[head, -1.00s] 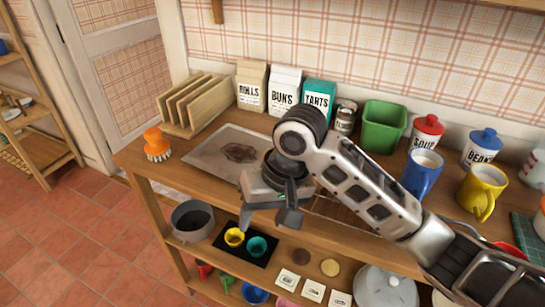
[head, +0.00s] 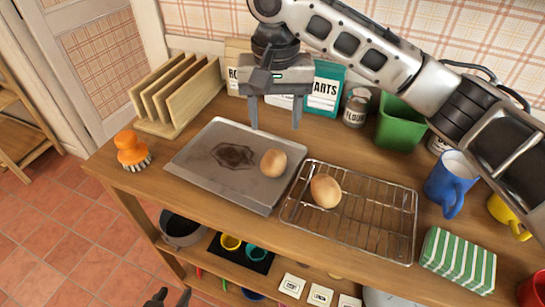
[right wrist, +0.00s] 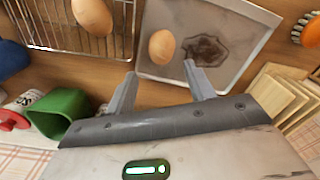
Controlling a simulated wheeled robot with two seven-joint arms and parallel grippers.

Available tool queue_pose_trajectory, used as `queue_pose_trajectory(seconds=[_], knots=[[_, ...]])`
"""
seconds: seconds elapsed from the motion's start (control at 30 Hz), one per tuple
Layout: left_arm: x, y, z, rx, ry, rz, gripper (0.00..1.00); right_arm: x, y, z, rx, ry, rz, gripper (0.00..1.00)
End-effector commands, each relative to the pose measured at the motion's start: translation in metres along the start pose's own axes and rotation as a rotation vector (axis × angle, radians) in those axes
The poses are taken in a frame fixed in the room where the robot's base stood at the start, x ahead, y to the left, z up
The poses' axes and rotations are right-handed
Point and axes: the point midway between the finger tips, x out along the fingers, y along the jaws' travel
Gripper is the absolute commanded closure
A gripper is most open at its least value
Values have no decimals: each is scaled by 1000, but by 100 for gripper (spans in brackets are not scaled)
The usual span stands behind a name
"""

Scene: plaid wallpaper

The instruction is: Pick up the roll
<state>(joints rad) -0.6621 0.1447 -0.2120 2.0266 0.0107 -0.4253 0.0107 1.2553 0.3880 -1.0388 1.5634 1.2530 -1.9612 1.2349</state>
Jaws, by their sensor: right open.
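One tan roll (head: 273,163) lies on the right part of the grey baking tray (head: 205,178), beside a dark stain; it also shows in the right wrist view (right wrist: 162,46). A second roll (head: 325,190) lies on the wire rack (head: 375,222), also seen in the right wrist view (right wrist: 92,15). My right gripper (head: 275,128) is open and empty, fingers down, behind and above the tray's back edge. In the right wrist view the roll on the tray lies beyond the fingertips (right wrist: 162,75), between their lines. My left gripper (head: 169,298) barely shows at the bottom edge.
An orange brush (head: 131,150) and a wooden slotted rack (head: 180,95) stand left of the tray. Packets, a flour tin (head: 355,107) and a green bin (head: 400,125) line the back.

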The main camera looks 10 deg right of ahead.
Motion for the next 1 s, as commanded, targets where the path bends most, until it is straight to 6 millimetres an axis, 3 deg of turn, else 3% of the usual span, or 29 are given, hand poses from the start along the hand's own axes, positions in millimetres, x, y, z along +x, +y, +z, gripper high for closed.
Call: queue_pose_trajectory(seconds=[0.1,0.23,0.47,0.8,1.0], knots=[[-2,1,4,-2,-8,2,64,26,1,0,1,-2,1,46],[-2,2,3,-2,-8,3,64,46,0,0,0,-1,0,46],[-1,1,-1,0,0,2,64,62,0,-1,-1,1,0,46],[0,0,-7,4,11,-1,64,106,-1,-5,-2,1,-1,46],[1,-1,-4,4,5,-1,64,110,-2,-6,-2,3,-1,46]])
